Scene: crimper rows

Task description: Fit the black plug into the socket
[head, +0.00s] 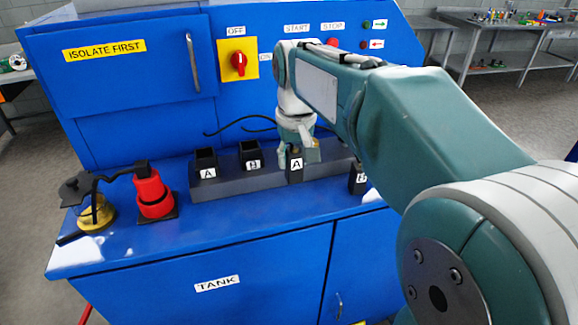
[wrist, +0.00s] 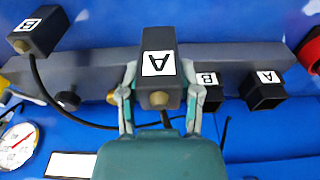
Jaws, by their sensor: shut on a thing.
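My gripper (head: 299,152) is shut on a black plug (head: 295,170) marked A, in the middle of the head view. In the wrist view the fingers (wrist: 160,97) grip both sides of this plug (wrist: 158,40), and a black cable runs from its near end. Two black square sockets stand on a dark rail (head: 226,187): the A socket (head: 206,160) at its left end and the B socket (head: 250,155) beside it. Both sockets show right of the held plug in the wrist view, B (wrist: 205,97) nearer and A (wrist: 264,92) farther. The held plug is apart from both.
Another black plug (head: 357,178), with a cable, is at the rail's right end, partly behind my arm; its label looks like B. A blue panel (head: 120,95) rises behind.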

